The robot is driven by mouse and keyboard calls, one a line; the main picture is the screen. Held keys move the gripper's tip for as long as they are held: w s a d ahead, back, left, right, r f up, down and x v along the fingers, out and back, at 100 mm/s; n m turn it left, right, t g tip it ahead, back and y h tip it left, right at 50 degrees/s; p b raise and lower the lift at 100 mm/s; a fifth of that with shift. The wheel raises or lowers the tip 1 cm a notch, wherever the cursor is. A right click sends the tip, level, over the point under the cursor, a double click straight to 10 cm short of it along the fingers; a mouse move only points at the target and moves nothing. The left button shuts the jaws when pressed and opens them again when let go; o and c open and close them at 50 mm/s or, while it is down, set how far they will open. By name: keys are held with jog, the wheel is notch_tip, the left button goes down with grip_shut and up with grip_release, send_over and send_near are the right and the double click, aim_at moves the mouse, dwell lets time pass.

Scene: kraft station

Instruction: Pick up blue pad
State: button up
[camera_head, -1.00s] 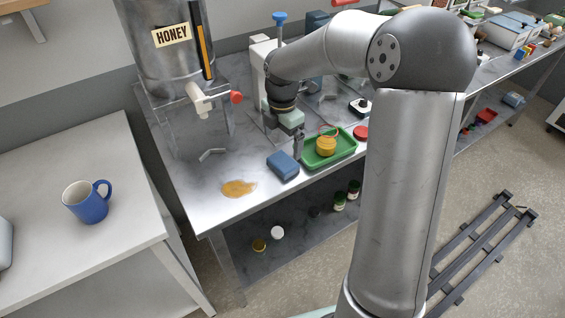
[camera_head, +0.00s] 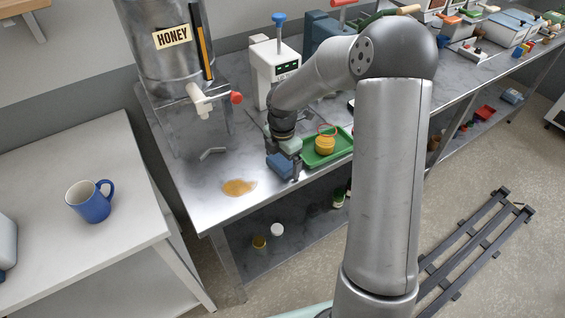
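The blue pad (camera_head: 279,166) lies on the steel table (camera_head: 207,206), between a brown honey puddle (camera_head: 238,187) and a green tray (camera_head: 338,156). My gripper (camera_head: 296,172) is low at the pad's right end, pointing down, and covers part of that end. One dark finger shows in front of the pad's right edge. I cannot tell whether the fingers touch the pad, or how far apart they are.
The green tray close to the right of my gripper holds a yellow jar with a red ring (camera_head: 325,141). A honey tank (camera_head: 170,45) with a red-handled tap stands behind left. A blue mug (camera_head: 91,201) stands on the white side table. Small jars sit on the lower shelf.

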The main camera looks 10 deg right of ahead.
aim_at(283, 159)
jog(key=c, duration=0.8)
jog(key=shift+r, duration=0.1)
jog(key=shift+r, duration=0.2)
notch_tip(283, 159, up, 3)
jog(key=shift+w+f+b, duration=0.1)
jog(key=shift+f+b, duration=0.1)
jog(key=shift+b, duration=0.45)
jog(key=s+d+r+b, duration=0.1)
jog(key=s+d+r, duration=0.5)
jog(key=s+r, duration=0.3)
jog(key=s, duration=0.3)
jog(key=shift+s+d+r, duration=0.15)
jog(key=shift+s+r, duration=0.2)
jog(key=shift+r, duration=0.05)
jog(key=shift+o, duration=0.4)
